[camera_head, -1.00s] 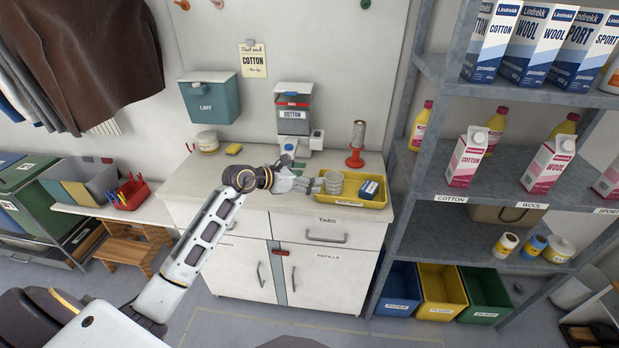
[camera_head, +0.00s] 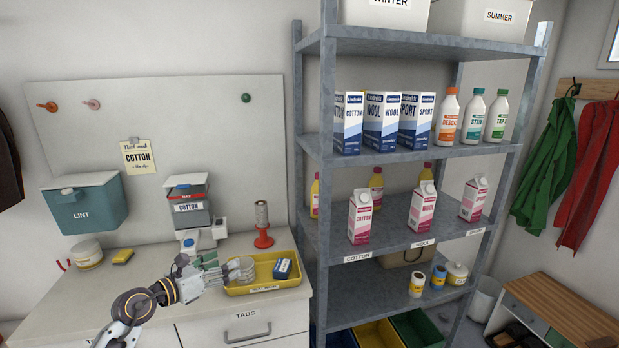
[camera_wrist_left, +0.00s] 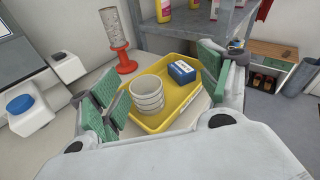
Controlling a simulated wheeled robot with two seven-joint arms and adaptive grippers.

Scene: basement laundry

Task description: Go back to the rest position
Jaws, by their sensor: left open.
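My right gripper is in neither view.
The counter (camera_head: 60,308) carries a labelled dispenser (camera_head: 191,212), a red spool stand (camera_head: 263,238) and a yellow sponge (camera_head: 123,256). A grey metal shelf (camera_head: 424,153) with cartons and bottles stands close on the right. A teal LINT box (camera_head: 86,205) hangs on the wall.

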